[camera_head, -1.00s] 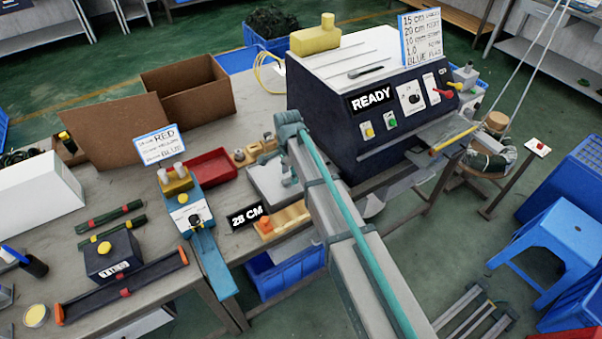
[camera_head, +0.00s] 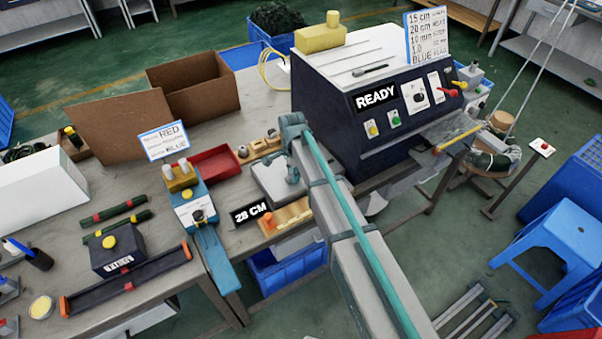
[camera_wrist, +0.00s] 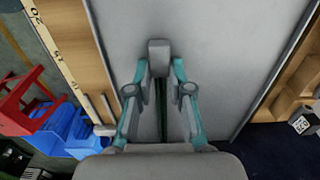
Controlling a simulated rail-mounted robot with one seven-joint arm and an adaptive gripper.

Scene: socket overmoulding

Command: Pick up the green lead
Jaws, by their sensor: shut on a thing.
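My gripper (camera_wrist: 159,62) points down over a flat grey plate (camera_wrist: 220,45) in the wrist view. Its fingers are closed together on a thin dark green lead (camera_wrist: 161,105), seen as a narrow strip between them. The lead's ends are hidden by the fingers and the gripper body. In the head view my gripper (camera_head: 293,176) is by the grey plate (camera_head: 268,182), left of the machine marked READY, and the lead cannot be made out there.
The READY machine (camera_head: 375,125) stands close on the right. A wooden block with an orange knob (camera_head: 267,217), a red tray (camera_head: 214,165) and a blue device (camera_head: 196,210) are nearby. Dark green bundles (camera_head: 118,211) lie at the left.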

